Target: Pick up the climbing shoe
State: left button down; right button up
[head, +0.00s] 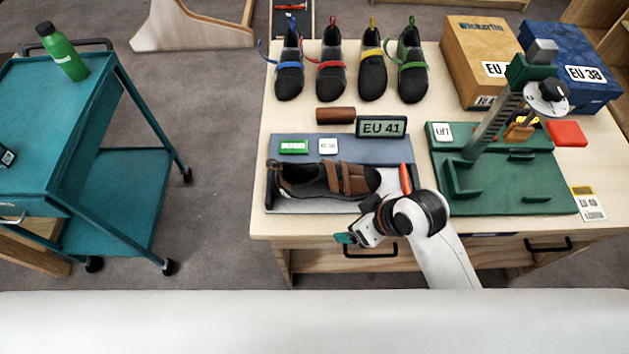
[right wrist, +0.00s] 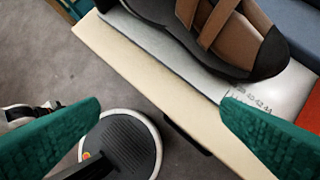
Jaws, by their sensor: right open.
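The climbing shoe (head: 322,181), brown and black with two straps, lies on its sole on a grey measuring plate (head: 300,206) at the table's front, toe to the right. In the right wrist view the shoe (right wrist: 240,40) fills the top right, beyond the finger gap. My right gripper (head: 345,238) is in front of the shoe, near the table's front edge, apart from it. Its green fingers (right wrist: 160,120) are spread wide with nothing between them. My left gripper is in neither view.
Several black shoes with coloured straps (head: 372,75) stand at the table's back. A display reading EU 41 (head: 382,127) is behind the shoe. A green stand (head: 505,190) and shoe boxes (head: 482,50) are to the right. A teal cart (head: 60,120) stands left across open floor.

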aim_at(320, 172)
jog(key=w+a+r+n+g, duration=0.1)
jog(key=w+r+n, duration=0.1)
jog(key=w+n, duration=0.1)
jog(key=w+a+r+n+g, duration=0.1)
jog(key=w+a+r+n, duration=0.1)
jog(key=w+r+n, duration=0.1)
jog(key=w+a+r+n+g, duration=0.1)
jog(key=w+a+r+n, duration=0.1)
jog(key=w+n, duration=0.3)
jog(key=shift+w+r+g, duration=0.15)
jog(key=shift+w+g, duration=0.15)
jog(key=shift+w, duration=0.3)
jog(key=p+x, duration=0.1)
jog(key=x, duration=0.5)
jog(key=shift+a+p, duration=0.15)
jog(key=shift+p, duration=0.15)
jog(key=shift+p+x, duration=0.75)
jog(key=shift+x, duration=2.1)
jog(key=shift+w, duration=0.2)
jog(key=c, duration=1.2)
jog(key=shift+r, duration=0.1)
notch_tip(320, 172, up, 10)
jog(key=b, duration=0.1)
jog(key=shift+b, duration=0.4)
